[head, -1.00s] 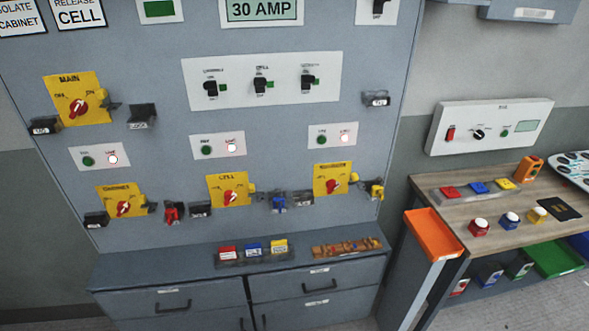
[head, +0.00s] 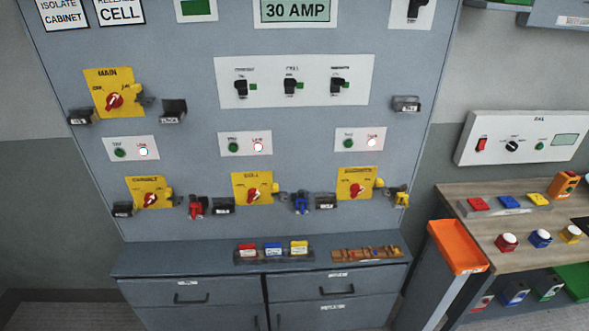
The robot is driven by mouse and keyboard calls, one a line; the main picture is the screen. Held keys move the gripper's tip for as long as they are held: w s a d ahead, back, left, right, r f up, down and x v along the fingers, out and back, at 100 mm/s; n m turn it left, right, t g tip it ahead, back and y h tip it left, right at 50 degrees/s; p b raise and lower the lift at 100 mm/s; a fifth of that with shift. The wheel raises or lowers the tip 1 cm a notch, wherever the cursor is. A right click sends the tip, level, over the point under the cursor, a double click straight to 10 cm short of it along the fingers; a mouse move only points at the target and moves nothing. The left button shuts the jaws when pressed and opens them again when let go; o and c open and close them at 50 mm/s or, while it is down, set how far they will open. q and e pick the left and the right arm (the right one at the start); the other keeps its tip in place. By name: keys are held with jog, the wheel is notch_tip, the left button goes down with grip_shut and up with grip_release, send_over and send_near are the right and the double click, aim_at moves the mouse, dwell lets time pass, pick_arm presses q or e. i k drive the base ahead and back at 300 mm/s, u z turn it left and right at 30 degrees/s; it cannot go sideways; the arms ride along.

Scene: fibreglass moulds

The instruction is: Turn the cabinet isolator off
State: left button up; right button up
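The cabinet isolator is a yellow plate with a red rotary handle (head: 150,199), at the lower left of the grey panel (head: 200,85). Its label appears to read CABINET; the handle sits at a slant, and its exact position is too small to read. A red padlock (head: 197,206) hangs just right of it. The main isolator (head: 114,100) is above it, and the cell isolator (head: 252,194) and another yellow isolator (head: 357,189) are to its right. Neither of my grippers is in view.
Below the panel is a grey drawer cabinet (head: 190,292) with red, blue and yellow blocks (head: 273,249) on its ledge. A wooden bench (head: 520,250) with an orange tray (head: 458,247) stands at the right. Floor at the left is clear.

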aim_at(150, 198)
jog(key=z, duration=0.05)
jog(key=k, duration=0.45)
jog(key=u, duration=1)
jog(key=i, duration=1.15)
jog(key=u, duration=0.7)
